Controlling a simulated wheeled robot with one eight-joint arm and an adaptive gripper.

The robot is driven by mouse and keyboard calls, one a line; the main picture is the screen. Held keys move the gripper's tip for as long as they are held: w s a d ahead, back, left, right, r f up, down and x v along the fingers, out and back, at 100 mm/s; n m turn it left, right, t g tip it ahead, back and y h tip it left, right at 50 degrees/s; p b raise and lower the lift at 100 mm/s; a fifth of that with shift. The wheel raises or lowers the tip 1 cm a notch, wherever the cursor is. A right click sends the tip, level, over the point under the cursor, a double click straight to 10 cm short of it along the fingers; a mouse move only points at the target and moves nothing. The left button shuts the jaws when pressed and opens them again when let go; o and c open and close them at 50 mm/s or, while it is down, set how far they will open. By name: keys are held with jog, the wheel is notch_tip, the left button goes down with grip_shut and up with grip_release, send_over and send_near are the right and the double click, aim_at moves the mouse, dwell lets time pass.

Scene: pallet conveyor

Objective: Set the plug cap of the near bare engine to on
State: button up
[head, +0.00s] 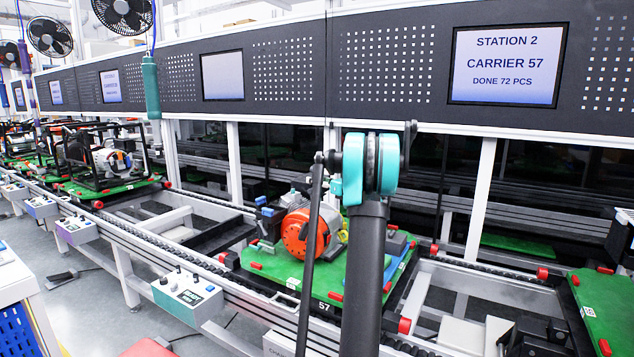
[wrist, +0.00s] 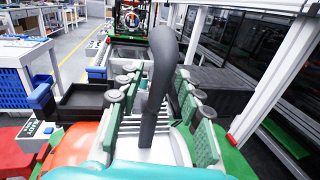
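The near bare engine (head: 298,232) has an orange round cover and sits on a green carrier (head: 270,270) marked 57. My arm crosses in front and hides its right part. In the wrist view the orange cover (wrist: 75,146) shows at lower left. My gripper (wrist: 158,108) shows there with green fingers apart, over the engine. The gripper itself is hidden in the head view.
A conveyor rail (head: 150,240) runs along the line. Framed engines on carriers (head: 105,160) stand at far left, another green carrier (head: 605,305) at right. A control box (head: 187,293) fronts the rail. A teal hanging tool (head: 151,88) and a Station 2 screen (head: 505,65) are above.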

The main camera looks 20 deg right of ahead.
grip_shut()
dwell(0.3)
